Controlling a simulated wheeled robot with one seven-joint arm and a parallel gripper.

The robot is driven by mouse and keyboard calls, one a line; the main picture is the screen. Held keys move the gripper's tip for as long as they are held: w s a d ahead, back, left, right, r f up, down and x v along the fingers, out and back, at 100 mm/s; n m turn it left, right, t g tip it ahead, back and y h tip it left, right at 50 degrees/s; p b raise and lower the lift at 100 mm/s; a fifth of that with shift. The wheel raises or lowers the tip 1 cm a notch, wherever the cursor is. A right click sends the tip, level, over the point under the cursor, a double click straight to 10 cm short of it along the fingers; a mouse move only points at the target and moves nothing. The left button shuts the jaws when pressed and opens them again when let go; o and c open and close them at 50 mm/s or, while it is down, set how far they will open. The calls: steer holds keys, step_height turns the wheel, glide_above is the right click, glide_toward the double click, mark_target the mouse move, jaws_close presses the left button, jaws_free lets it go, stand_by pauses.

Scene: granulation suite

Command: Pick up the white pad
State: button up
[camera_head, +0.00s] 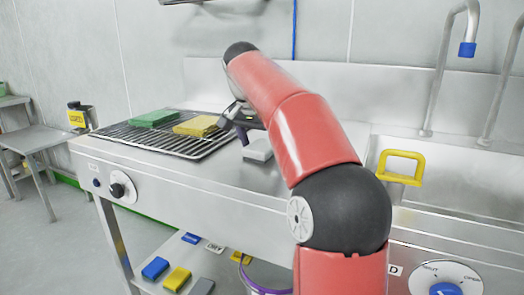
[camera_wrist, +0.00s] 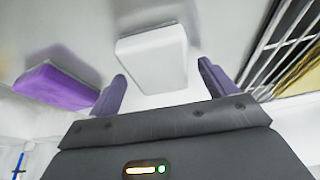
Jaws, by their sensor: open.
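The white pad (camera_wrist: 153,58) lies flat on the steel counter in the wrist view, ahead of my gripper (camera_wrist: 162,72). Its near end reaches between the two purple fingers, with a gap on each side. The fingers are open and hold nothing. In the head view the white pad (camera_head: 258,151) shows on the counter just right of the wire rack, partly behind my red arm. My gripper (camera_head: 243,131) is over the counter close beside it; its fingertips are only partly visible there.
A purple pad (camera_wrist: 57,87) lies left of the white one in the wrist view. The wire rack (camera_head: 130,137) holds a green pad (camera_head: 154,118) and a yellow pad (camera_head: 195,126). A sink with a yellow handle (camera_head: 400,167) is to the right. The front counter strip is clear.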

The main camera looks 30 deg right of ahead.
steer(key=shift+f, duration=0.25)
stand_by(0.7)
steer(key=c, duration=1.1)
steer(key=shift+r, duration=0.1)
